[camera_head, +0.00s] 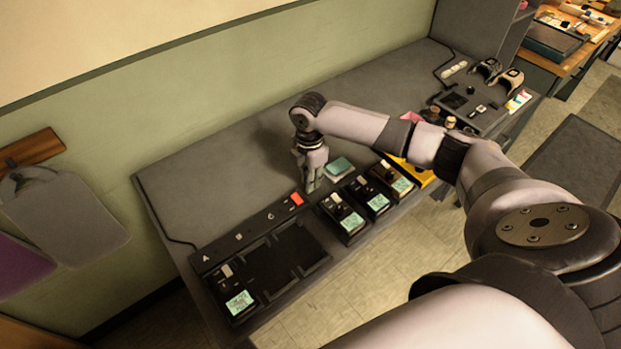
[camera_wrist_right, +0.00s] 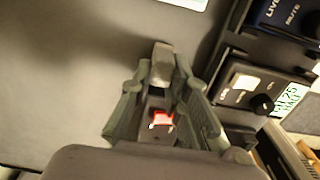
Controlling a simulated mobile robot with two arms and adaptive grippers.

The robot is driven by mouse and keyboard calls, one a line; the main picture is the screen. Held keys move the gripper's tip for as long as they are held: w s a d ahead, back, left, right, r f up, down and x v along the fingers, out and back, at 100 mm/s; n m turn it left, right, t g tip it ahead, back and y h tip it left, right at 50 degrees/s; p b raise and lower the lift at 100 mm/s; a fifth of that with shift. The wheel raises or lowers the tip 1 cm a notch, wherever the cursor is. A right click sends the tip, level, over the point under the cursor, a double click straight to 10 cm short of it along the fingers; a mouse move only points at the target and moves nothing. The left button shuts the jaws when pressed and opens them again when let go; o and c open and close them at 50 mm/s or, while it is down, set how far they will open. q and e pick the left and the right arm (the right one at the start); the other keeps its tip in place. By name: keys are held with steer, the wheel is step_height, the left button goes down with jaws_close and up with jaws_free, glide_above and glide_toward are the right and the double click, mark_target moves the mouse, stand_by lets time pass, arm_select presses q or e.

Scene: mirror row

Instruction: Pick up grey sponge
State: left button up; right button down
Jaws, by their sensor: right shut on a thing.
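My right gripper (camera_head: 311,182) reaches down over the grey bench, just left of a teal-topped block. In the head view I cannot clearly make out the sponge at the gripper. My left gripper is not in view.
The teal-topped block (camera_head: 339,168) lies close to my right gripper. Black modules with knobs (camera_head: 343,217) line the bench front. A black tray (camera_head: 289,258) with slots and a red tab (camera_head: 296,199) is nearby. The rear of the bench (camera_head: 225,165) is clear.

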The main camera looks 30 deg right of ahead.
step_height(320, 180, up, 20)
steer(key=b, duration=0.1)
steer(key=shift+b, duration=0.3)
steer(key=shift+f, duration=0.1)
